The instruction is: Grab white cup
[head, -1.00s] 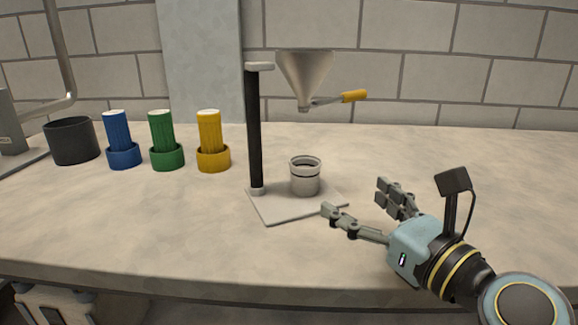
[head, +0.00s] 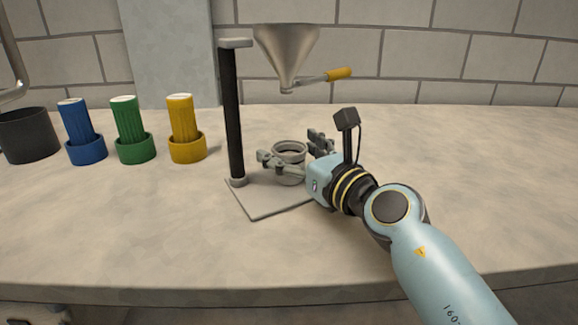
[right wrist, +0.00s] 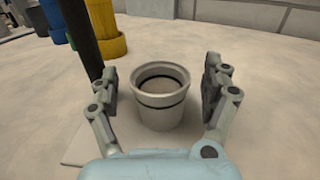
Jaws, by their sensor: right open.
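The white cup (head: 289,150), with a dark band below its rim, stands upright on the flat base plate (head: 262,202) of the funnel stand, under the funnel (head: 287,50). My right gripper (head: 292,148) is open at the cup, and its palm and fingers hide part of the cup in the head view. In the right wrist view the cup (right wrist: 160,97) stands between the two spread fingers (right wrist: 160,85), with a visible gap on each side. The cup looks empty inside. My left gripper is not in view.
The stand's black post (head: 231,115) rises just left of the cup. A yellow-handled lever (head: 338,74) sticks out from the funnel. Blue (head: 78,122), green (head: 128,120) and yellow (head: 182,118) containers and a black pot (head: 29,136) stand at the left. The counter's right side is clear.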

